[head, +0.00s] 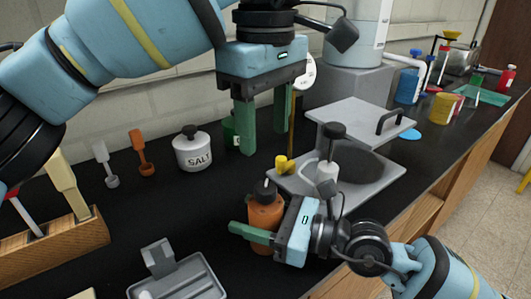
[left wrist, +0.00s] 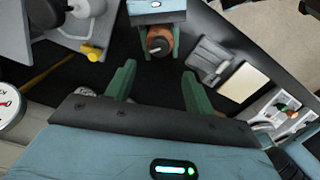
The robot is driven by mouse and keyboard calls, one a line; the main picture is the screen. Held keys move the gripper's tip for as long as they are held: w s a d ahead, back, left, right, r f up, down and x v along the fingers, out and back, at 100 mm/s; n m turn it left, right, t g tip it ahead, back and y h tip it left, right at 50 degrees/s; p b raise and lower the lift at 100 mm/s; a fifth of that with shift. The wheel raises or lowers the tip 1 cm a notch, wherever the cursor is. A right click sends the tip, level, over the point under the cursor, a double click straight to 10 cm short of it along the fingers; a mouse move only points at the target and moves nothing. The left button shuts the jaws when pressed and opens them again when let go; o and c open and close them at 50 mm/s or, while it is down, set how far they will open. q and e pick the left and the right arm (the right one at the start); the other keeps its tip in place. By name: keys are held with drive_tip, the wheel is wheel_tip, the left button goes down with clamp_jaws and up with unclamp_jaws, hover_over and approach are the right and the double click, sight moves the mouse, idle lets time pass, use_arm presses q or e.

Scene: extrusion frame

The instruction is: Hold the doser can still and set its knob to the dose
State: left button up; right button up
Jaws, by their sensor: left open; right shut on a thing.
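The doser can (head: 265,212) is an orange-brown bottle standing on the black counter, with a dark top and a small pale pointer-like part. In the left wrist view it (left wrist: 163,35) is seen from above, and its knob (left wrist: 158,46) is dark. My right gripper (head: 252,226) is shut on the can's body from the right; one green finger crosses its front and the other is mostly hidden. My left gripper (head: 263,140) is open and empty, pointing down above and behind the can. Its two fingers also show in the left wrist view (left wrist: 158,86), apart from the can. The dose setting is too small to read.
A white SALT jar (head: 192,148) and two scoops (head: 140,150) stand at the left. A grey tray (head: 180,278) lies in front. A grey machine (head: 345,160) with a plunger-like tool stands right of the can. A thin yellow post rises beside my left gripper.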

use_arm(q)
drive_tip(key=shift+r, duration=1.2)
use_arm(e)
drive_tip(key=o, duration=1.1)
drive_tip(key=shift+o, duration=0.2)
drive_tip(key=shift+d, duration=0.1)
drive_tip(key=v, duration=1.2)
use_arm(q)
drive_tip(key=shift+d, duration=0.1)
use_arm(e)
drive_tip(key=shift+s, duration=0.1)
